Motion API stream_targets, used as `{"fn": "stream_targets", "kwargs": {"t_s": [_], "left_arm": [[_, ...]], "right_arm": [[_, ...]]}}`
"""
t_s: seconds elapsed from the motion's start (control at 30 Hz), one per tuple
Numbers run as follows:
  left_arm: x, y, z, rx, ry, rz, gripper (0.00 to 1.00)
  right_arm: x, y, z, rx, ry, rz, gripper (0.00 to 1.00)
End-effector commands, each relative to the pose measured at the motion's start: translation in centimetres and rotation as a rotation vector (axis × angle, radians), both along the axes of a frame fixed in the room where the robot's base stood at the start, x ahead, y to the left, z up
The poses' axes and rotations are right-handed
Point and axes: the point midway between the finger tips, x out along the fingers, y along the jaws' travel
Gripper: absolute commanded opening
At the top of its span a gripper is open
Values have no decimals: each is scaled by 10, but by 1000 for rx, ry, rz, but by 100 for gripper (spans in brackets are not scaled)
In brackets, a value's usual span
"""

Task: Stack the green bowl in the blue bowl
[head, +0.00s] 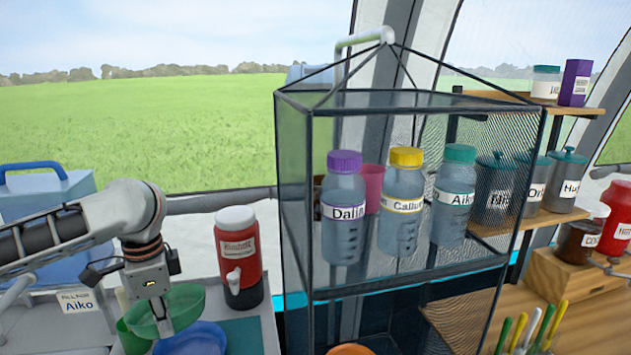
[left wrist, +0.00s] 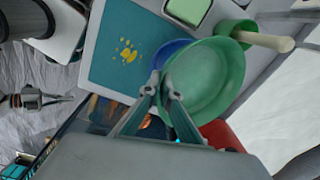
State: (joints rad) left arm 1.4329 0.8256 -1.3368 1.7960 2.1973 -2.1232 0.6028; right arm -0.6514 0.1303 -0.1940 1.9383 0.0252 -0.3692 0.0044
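The green bowl (head: 186,300) hangs tilted from my left gripper (head: 163,325) in the head view, above and slightly left of the blue bowl (head: 195,341). In the left wrist view, the fingertips of my left gripper (left wrist: 160,86) are closed together at the rim of the green bowl (left wrist: 212,78). The blue bowl (left wrist: 160,57) shows there only as a strip behind the green one, mostly hidden. The green bowl is not seated in it. What looks like my right gripper (left wrist: 65,99) shows small at the left of the wrist view; its fingers are too small to judge.
A red and white drink jug (head: 239,262) stands right of the bowls. A mesh hanging rack (head: 292,190) with labelled bottles is farther right. A green cup with a pale handle (left wrist: 232,29) is close beside the green bowl. A teal mat (left wrist: 122,50) has bare room.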

Motion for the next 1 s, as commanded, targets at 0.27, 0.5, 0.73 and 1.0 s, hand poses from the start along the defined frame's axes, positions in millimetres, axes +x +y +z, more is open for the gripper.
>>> {"fn": "stream_targets", "kwargs": {"t_s": [0.27,0.5,0.73,1.0], "left_arm": [[-25,-18,-17,0,0,421,0],[-48,-31,-30,0,0,778,0],[-63,-39,-38,0,-1,1008,0],[-68,-41,-41,0,-1,1080,0]], "right_arm": [[0,0,0,0,1,0,0],[0,0,0,0,1,0,0],[0,0,-1,-1,1,-1,0],[0,-1,-1,-1,1,-1,0]]}}
